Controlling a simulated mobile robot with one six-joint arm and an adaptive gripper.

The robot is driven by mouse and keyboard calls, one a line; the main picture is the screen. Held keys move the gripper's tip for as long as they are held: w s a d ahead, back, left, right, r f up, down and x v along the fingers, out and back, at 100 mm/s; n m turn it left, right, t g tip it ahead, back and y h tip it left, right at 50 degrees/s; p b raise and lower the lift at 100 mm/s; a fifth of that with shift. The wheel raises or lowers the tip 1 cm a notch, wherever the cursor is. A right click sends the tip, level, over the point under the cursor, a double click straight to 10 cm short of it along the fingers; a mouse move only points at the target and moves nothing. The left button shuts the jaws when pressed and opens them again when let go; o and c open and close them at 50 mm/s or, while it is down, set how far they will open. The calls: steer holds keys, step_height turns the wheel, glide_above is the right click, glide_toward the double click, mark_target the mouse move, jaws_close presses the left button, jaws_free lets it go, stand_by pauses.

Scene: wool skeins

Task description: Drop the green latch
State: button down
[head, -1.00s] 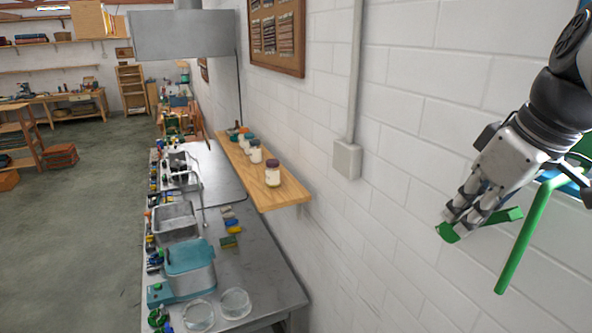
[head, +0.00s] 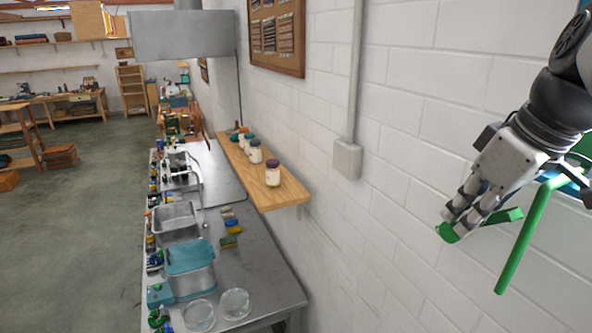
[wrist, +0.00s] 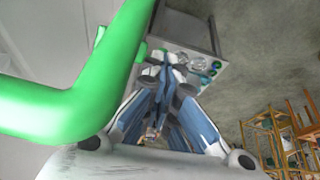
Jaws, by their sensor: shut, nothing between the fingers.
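A short green bar, which looks like the latch (head: 510,215), shows at the right in the head view. My gripper (head: 456,222) is in front of its middle, with the fingertips by its left end. My gripper also shows in the wrist view (wrist: 168,62), shut with nothing between its fingers. A small green piece (wrist: 142,51) shows beside the fingertips there. A longer bent green bar (head: 525,235) hangs to the right of my gripper. It fills the left of the wrist view (wrist: 60,110), close to the camera. How the green parts join is hidden.
A white brick wall (head: 400,130) stands behind my gripper. A wooden shelf (head: 290,196) with several jars and a grey conduit box (head: 347,158) are on it. A metal bench (head: 262,270) with basins and jars stands left. Open floor (head: 70,240) lies further left.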

steer(key=shift+w+a, duration=0.15)
steer(key=shift+w, duration=0.1)
steer(key=shift+f, duration=0.25)
steer(key=shift+w+a+r, duration=0.1)
steer(key=shift+r, duration=0.05)
steer(key=shift+w+r+p, duration=0.1)
steer(key=shift+r+p, duration=0.15)
steer(key=shift+p, duration=0.3)
steer(key=p+v, duration=0.2)
steer(key=v, duration=1)
steer(key=shift+a+p, duration=0.15)
steer(key=shift+p, duration=0.25)
steer(key=shift+w, duration=0.2)
